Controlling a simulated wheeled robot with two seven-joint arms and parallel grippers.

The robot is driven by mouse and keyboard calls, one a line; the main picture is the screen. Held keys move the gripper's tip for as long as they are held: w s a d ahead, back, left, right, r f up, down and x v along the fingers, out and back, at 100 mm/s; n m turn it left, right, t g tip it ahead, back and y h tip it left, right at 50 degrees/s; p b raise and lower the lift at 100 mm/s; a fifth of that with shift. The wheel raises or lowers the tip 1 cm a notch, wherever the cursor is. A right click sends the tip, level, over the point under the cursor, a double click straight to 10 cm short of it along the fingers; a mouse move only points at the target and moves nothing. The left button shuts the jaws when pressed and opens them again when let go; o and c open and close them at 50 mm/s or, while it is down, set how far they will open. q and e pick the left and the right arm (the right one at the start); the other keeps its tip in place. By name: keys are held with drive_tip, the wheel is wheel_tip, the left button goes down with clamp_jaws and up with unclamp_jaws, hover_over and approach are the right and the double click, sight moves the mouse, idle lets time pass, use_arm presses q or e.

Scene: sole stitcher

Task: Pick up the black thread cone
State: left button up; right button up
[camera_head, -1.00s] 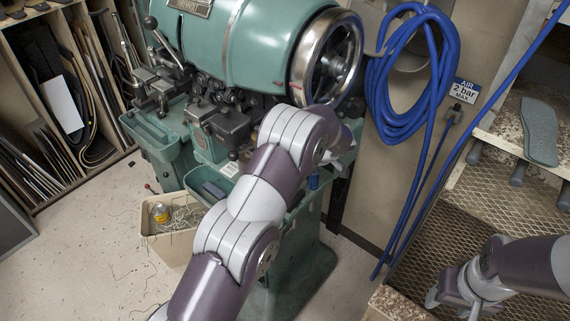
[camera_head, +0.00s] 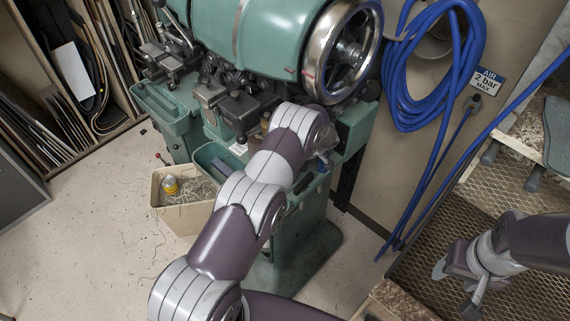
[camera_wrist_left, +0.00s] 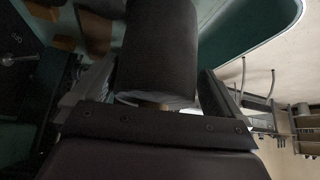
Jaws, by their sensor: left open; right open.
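The black thread cone (camera_wrist_left: 160,50) fills the upper middle of the left wrist view, dark and ribbed, with a brown core end at its bottom. My left gripper (camera_wrist_left: 152,92) is open, with one finger on each side of the cone. I cannot tell whether the fingers touch it. In the head view my left arm reaches to the green machine (camera_head: 262,40), and its own links hide the gripper and the cone. My right gripper (camera_head: 455,287) is open and empty over the mesh shelf at the lower right.
A blue hose (camera_head: 400,85) hangs on the wall. The mesh shelf (camera_head: 425,205) is at right. Open floor lies at lower left.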

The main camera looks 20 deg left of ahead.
use_arm(q)
drive_tip(key=c, duration=0.9)
drive_tip(key=shift+w, duration=0.1)
